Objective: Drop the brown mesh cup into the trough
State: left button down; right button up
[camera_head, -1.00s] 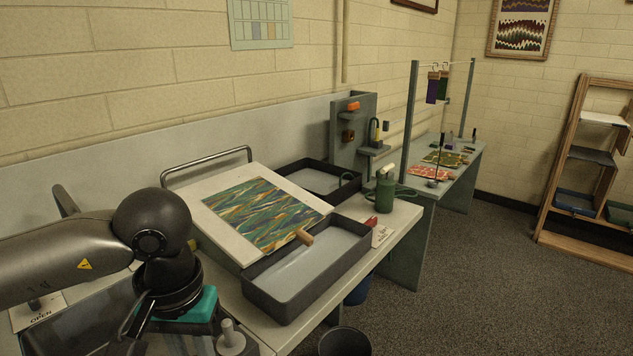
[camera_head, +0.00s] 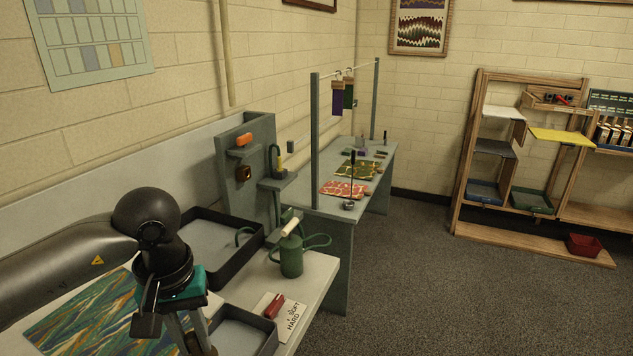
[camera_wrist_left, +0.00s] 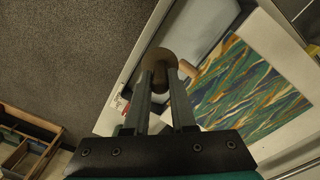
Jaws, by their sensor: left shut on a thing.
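My left gripper (camera_head: 192,335) reaches down at the lower left of the head view, above the marbled board and beside the near grey trough (camera_head: 243,334). The frame's lower edge cuts off its tips. In the left wrist view, the gripper (camera_wrist_left: 160,78) is shut on a round brown thing, which looks like the brown mesh cup (camera_wrist_left: 154,54); its mesh is too dark to make out. The trough's pale inside (camera_wrist_left: 205,22) shows beyond the fingertips, and the cup appears above or near its edge; its height cannot be told. My right gripper is not in view.
A second dark-rimmed tray (camera_head: 237,265) lies behind. An upright grey panel (camera_head: 262,135) and a post (camera_head: 315,150) rise beyond. The marbled sheet (camera_head: 95,315) lies left.

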pick_arm(q)
jog(key=shift+w+a+r+n+p, duration=0.65)
jog(key=shift+a+r+n+p, duration=1.1)
jog(key=shift+a+p, duration=1.25)
jog(key=f+b, duration=0.1)
jog(key=f, duration=0.1)
jog(key=f+b, duration=0.1)
jog(key=f, duration=0.2)
jog(key=shift+d+f, duration=0.2)
jog(key=shift+f, duration=0.05)
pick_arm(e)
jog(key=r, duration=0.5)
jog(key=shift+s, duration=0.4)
pick_arm(q)
jog(key=c, duration=0.7)
grip_release()
jog(key=shift+o, duration=0.2)
notch_tip(320, 180, up, 15)
jog(key=shift+r, duration=0.15)
